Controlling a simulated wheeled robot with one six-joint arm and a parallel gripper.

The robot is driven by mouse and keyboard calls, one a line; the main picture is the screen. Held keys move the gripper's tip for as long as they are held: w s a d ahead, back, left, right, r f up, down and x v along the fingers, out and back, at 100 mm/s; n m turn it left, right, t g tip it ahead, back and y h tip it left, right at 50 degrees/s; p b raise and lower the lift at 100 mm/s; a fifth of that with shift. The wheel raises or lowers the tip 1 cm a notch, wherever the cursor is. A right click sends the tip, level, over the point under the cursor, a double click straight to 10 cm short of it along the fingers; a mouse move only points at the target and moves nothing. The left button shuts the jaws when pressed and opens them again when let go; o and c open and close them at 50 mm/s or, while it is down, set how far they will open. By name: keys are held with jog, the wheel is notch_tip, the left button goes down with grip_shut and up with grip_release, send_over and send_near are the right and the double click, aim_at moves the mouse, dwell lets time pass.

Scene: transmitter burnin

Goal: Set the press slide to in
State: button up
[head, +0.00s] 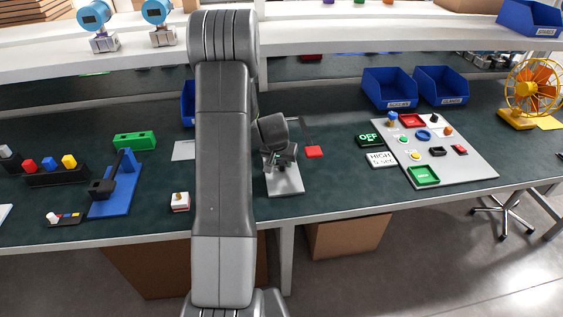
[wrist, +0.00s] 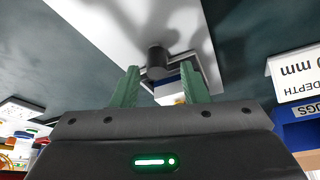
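A light grey plate with a dark mechanism on it, which looks like the press (head: 286,183), stands near the bench's front edge in the head view, partly hidden by my arm. In the wrist view its plate (wrist: 120,22) shows with a dark round knob (wrist: 157,58) on it. A white and blue block (wrist: 167,91) lies close to the knob. I cannot tell for certain which part is the slide. My gripper (wrist: 162,76) has its green fingers apart on either side of the knob and block. Contact with either finger is unclear. In the head view the fingertips are hidden.
An upside-down sign reads "DEPTH 0 mm" (wrist: 299,77) in the wrist view. A blue fixture (head: 123,188) and a green block (head: 134,141) stand left. A grey button panel (head: 466,165) is at right. A shelf hangs above.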

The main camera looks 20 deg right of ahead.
jog(key=v, duration=1.4)
jog(key=shift+b, duration=0.4)
jog(key=shift+w+d, duration=0.1)
jog(key=x, duration=1.4)
jog(key=shift+s+p, duration=0.2)
jog(key=shift+p, duration=0.2)
